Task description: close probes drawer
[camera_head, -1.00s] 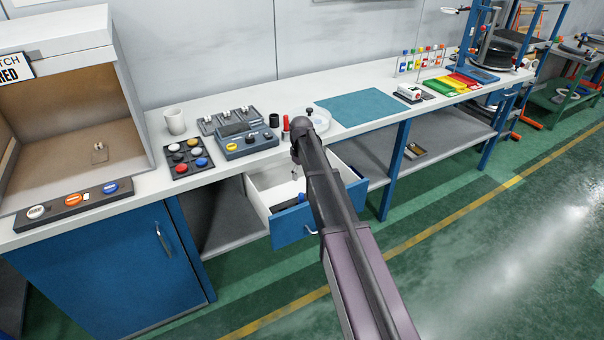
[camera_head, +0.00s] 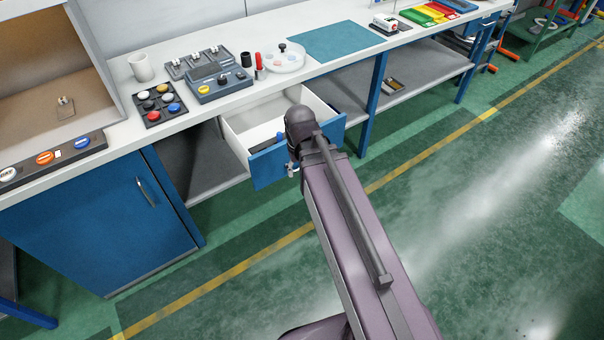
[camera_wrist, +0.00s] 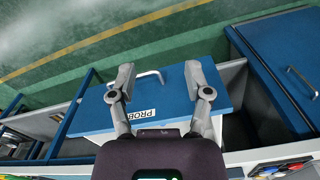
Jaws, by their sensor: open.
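The probes drawer (camera_head: 268,168) is pulled open under the workbench, its blue front standing out from the bench and its pale inside showing from above. In the wrist view its blue front (camera_wrist: 178,98) shows upside down, with a white label reading "PROB", partly hidden, and a light bar handle (camera_wrist: 149,74). My gripper (camera_wrist: 160,80) is open, its two fingers spread over the drawer front on either side of the handle. In the head view my arm hides most of the gripper at the drawer front's right part. Contact cannot be told.
The white bench top (camera_head: 225,112) above carries a grey control box (camera_head: 220,84), a button pad (camera_head: 161,105) and a white mug (camera_head: 141,67). A blue cabinet (camera_head: 110,215) stands left of the drawer. A blue bench leg (camera_head: 373,105) stands to the right. The green floor in front is clear.

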